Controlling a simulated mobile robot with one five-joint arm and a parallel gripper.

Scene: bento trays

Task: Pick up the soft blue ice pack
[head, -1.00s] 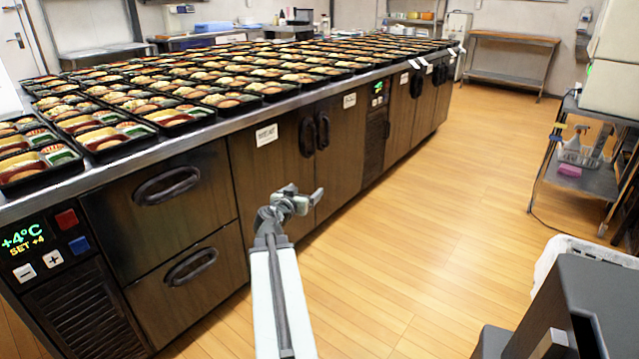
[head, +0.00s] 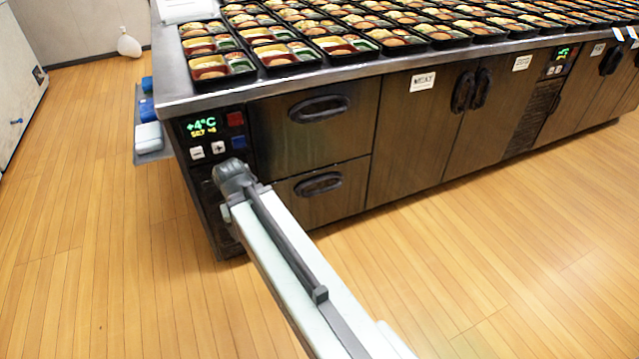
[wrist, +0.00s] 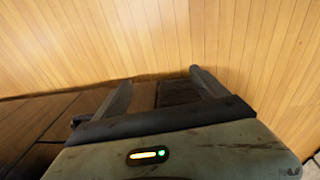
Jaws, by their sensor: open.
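My gripper (wrist: 158,84) is open and empty in the wrist view, its two fingers apart over the cabinet's dark wood and the floor. In the head view my arm reaches up to the front of the counter near its control panel, and its end hides part of that panel; the fingers are not clear there. Small blue things (head: 146,108) sit on a low grey shelf at the counter's left end, behind and left of my arm's end. One may be the soft blue ice pack, but they are too small to tell.
The long counter (head: 420,58) carries rows of bento trays (head: 283,55). A white box (head: 148,137) sits on the low shelf (head: 152,156) beside the blue things. A white bag-like thing (head: 129,44) stands by the far wall. Floor left of the counter (head: 90,200) is clear.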

